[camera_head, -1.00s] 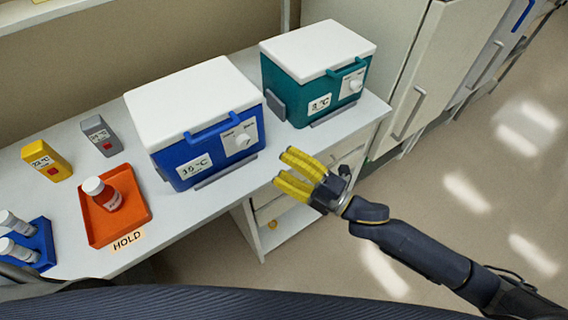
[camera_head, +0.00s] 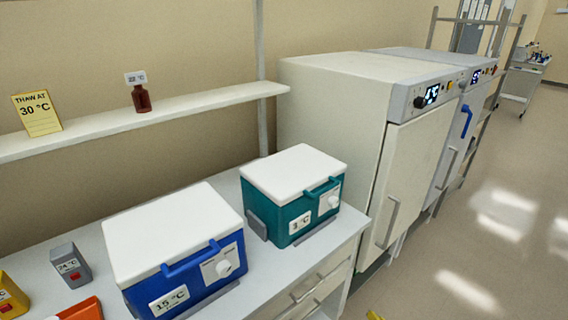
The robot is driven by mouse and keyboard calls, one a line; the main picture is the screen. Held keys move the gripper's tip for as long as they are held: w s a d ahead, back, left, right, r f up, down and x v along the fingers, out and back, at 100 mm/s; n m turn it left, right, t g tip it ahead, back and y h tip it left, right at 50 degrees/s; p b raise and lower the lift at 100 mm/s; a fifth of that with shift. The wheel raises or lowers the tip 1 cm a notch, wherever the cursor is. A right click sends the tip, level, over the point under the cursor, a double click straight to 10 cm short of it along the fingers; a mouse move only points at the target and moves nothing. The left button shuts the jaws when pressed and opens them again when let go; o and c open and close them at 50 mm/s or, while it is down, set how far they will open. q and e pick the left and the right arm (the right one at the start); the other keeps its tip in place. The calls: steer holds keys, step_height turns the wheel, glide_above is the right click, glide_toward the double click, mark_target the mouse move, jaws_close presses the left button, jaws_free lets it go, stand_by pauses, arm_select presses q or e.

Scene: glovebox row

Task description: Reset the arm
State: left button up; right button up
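Only a small yellow fingertip of my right gripper (camera_head: 374,315) shows, at the bottom edge of the head view. It is in front of the bench, below the drawers, and the rest of the gripper and its arm are out of frame. Whether its fingers are open or shut cannot be seen. My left gripper is not in view.
A blue box (camera_head: 176,237) labelled 15 °C and a teal box (camera_head: 293,193) stand lidded on the bench. A grey timer-like block (camera_head: 69,265), yellow block (camera_head: 10,297) and orange tray (camera_head: 82,310) are left. The shelf holds a thaw sign (camera_head: 38,113) and brown bottle (camera_head: 142,98).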

steer(key=s+d+f+m+g+h, duration=0.4)
steer(key=s+d+f+g, duration=0.1)
steer(key=s+d, duration=0.65)
steer(key=s+a+f+g+y, duration=0.1)
steer(key=s+a+f+y, duration=0.15)
steer(key=f, duration=1.35)
steer(key=s+a+f+g+y, duration=0.1)
steer(key=a+f, duration=0.3)
steer(key=f, duration=1.2)
steer(key=s+f+m+g, duration=0.3)
steer(key=s+f, duration=1.6)
steer(key=s, duration=0.2)
steer(key=shift+f+y, duration=0.15)
steer(key=shift+y, duration=0.3)
